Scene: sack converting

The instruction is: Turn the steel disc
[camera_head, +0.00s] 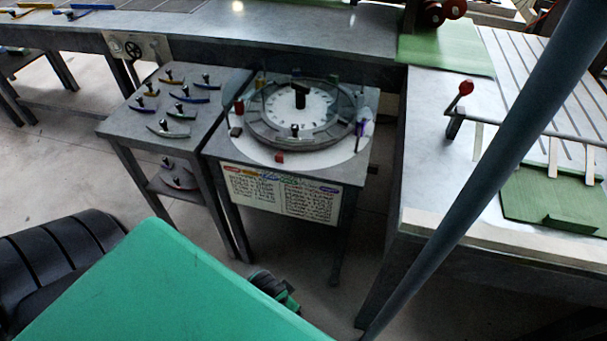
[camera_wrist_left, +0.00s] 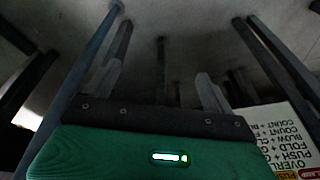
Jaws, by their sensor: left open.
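The steel disc (camera_head: 256,128) lies flat on a small grey table (camera_head: 222,150) in the middle of the head view. It is a round grey plate around a white dial (camera_head: 280,105) with marks, and a black upright post (camera_head: 300,92) stands at its centre. A small black knob (camera_head: 295,130) stands at its near rim. My left gripper shows in the left wrist view (camera_wrist_left: 158,88), its two fingers apart with nothing between them. It is low, before the table legs and well apart from the disc. My right gripper is out of view.
A side stand (camera_head: 120,122) left of the disc table holds several knobbed curved pieces. A printed sign (camera_head: 280,192) hangs on the table front. A bench with a red-knobbed lever (camera_head: 465,88) stands right. A dark slanting pole (camera_head: 480,180) crosses the right side.

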